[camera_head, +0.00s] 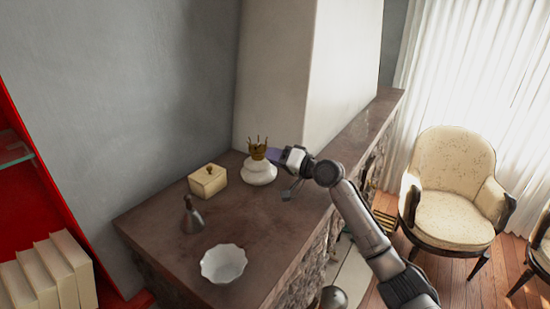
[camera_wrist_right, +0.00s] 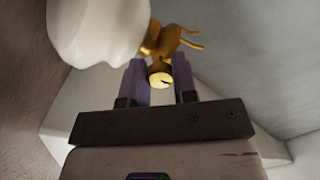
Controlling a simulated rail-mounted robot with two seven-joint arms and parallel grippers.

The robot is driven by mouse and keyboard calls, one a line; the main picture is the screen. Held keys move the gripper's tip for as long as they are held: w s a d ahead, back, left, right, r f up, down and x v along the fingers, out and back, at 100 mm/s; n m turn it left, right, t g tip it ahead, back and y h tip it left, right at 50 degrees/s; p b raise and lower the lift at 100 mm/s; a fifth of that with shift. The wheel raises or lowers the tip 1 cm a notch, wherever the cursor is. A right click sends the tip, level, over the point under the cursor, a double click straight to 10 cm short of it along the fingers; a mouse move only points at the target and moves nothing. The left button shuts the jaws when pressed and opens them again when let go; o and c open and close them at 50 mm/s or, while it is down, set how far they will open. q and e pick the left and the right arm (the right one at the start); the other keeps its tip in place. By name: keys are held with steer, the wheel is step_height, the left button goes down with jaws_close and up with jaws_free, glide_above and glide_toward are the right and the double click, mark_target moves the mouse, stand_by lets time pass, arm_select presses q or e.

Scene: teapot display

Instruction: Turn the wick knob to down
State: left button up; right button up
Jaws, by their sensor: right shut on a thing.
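A white oil lamp base (camera_head: 259,172) with a brass burner (camera_head: 258,148) stands on the brown stone mantel near the wall. My right gripper (camera_head: 274,153) reaches in from the right at the burner's height. In the right wrist view the lamp's white body (camera_wrist_right: 98,30) and brass prongs (camera_wrist_right: 178,38) are at the top. The round brass wick knob (camera_wrist_right: 160,80) sits between the two purple fingertips of my right gripper (camera_wrist_right: 160,82), which are shut on it. My left gripper is not in view.
On the mantel (camera_head: 160,222) stand a cream box (camera_head: 208,180), a grey metal bell-shaped thing (camera_head: 192,218) and a white scalloped bowl (camera_head: 223,264). A white chimney column (camera_head: 275,80) rises behind the lamp. An armchair (camera_head: 450,190) stands at right.

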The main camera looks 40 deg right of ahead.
steer(key=o, duration=0.9)
steer(key=shift+s, duration=0.1)
steer(key=b+v, duration=0.1)
steer(key=v, duration=1.1)
steer(key=shift+f, duration=0.1)
steer(key=shift+v, duration=0.85)
